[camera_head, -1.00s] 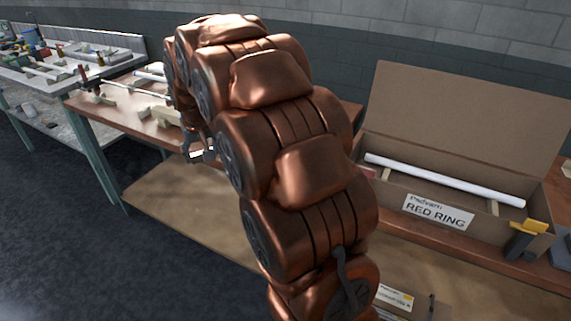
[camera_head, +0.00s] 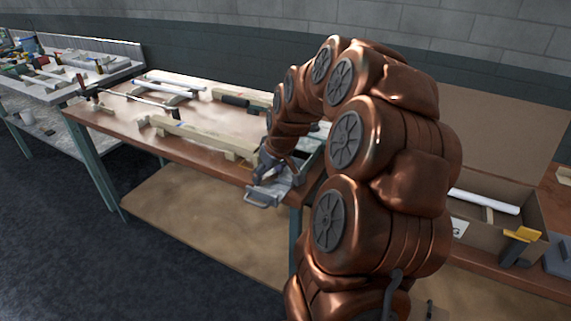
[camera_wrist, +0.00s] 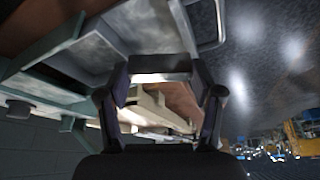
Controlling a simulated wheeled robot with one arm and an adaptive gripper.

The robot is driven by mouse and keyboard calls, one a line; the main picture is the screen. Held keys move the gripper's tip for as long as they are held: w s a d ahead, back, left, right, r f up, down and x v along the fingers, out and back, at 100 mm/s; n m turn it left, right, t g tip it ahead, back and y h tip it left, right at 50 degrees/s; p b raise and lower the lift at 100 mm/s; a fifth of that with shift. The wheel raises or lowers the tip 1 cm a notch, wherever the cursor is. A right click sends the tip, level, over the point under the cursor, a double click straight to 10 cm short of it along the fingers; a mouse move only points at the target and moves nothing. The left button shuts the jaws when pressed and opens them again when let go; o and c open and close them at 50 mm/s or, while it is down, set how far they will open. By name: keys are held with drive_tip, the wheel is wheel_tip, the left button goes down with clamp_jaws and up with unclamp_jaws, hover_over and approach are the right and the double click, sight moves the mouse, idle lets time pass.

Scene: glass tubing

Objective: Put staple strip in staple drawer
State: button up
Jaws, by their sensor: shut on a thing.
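The staple drawer (camera_head: 268,193) is a grey metal drawer with a loop handle, pulled out at the front edge of the workbench. My gripper (camera_head: 266,168) is right over the drawer in the head view. In the wrist view my gripper (camera_wrist: 160,75) is shut on the staple strip (camera_wrist: 160,77), a short bar with a bright metallic edge spanning the two fingertips. The drawer's grey interior (camera_wrist: 150,25) and its handle (camera_wrist: 213,42) show beyond the fingers. Whether the strip touches the drawer I cannot tell. The strip is not clear in the head view.
The wooden workbench (camera_head: 220,172) holds wooden blocks and glass tubes at left. An open cardboard box (camera_head: 490,235) with a white tube stands at right, partly behind my arm. A lower wooden shelf (camera_head: 190,210) lies below. Open floor is at left.

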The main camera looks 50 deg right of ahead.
drive_tip(key=p, duration=0.3)
hover_over(286, 173)
drive_tip(key=shift+f, duration=0.45)
wheel_tip(286, 173, down, 3)
drive_tip(key=shift+s+r+p, duration=0.1)
drive_tip(key=shift+p, duration=0.25)
drive_tip(key=shift+f, duration=0.35)
drive_tip(key=shift+f, duration=0.15)
drive_tip(key=shift+f, duration=0.1)
drive_tip(key=o, duration=0.8)
drive_tip(key=shift+o, duration=0.2)
